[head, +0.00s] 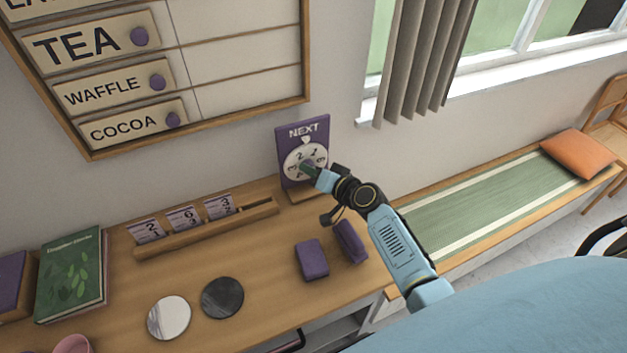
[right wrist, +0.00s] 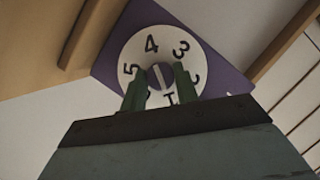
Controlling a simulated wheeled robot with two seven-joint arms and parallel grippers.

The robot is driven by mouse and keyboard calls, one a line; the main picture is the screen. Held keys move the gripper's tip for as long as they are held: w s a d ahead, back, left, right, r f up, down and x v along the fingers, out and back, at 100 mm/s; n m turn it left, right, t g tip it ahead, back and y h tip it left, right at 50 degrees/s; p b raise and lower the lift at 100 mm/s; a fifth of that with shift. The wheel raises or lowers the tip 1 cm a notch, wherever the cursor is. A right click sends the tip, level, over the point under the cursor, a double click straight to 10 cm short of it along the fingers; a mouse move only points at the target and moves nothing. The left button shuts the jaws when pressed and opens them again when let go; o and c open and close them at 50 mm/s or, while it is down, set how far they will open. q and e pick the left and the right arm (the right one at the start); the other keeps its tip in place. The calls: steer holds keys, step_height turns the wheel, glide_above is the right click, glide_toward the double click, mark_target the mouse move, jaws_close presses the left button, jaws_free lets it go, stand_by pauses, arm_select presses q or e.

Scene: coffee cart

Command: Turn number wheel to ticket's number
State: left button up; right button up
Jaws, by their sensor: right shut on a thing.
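The purple NEXT board (head: 291,132) stands at the back right of the counter, against the wall. Its white number wheel (head: 291,163) has a pointer above it; the digits near the pointer look like 2 and 1. My right gripper (head: 311,171) is shut on the wheel's purple centre knob. In the right wrist view the fingers (right wrist: 160,82) sit on both sides of the knob (right wrist: 160,77), with 5, 4 and 3 readable on the wheel (right wrist: 152,31). Three tickets stand in a wooden rack (head: 200,235): left (head: 147,231), middle (head: 184,218), right (head: 219,206). Their large digits look like 2, 6 and 3.
Two purple blocks (head: 312,260) (head: 350,242) lie below my right gripper. A white disc (head: 169,318) and a dark disc (head: 222,298) lie at the counter's front. A green book (head: 70,275) stands at left. A menu board (head: 235,68) hangs above.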

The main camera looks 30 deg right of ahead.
steer(key=m+b, duration=0.1)
steer(key=b, duration=0.1)
steer(key=m+t+y+b, duration=0.1)
steer(key=b, duration=0.2)
steer(key=shift+d+f+m, duration=0.1)
steer(key=shift+f+m, duration=0.2)
steer(key=shift+m, duration=0.1)
steer(key=shift+r+m+y+b, duration=0.15)
steer(key=shift+m+y+b, duration=0.25)
steer(key=shift+m+b, duration=0.3)
steer(key=o, duration=1)
steer(key=b+v, duration=0.1)
steer(key=v, duration=1.2)
steer(key=shift+s, duration=0.2)
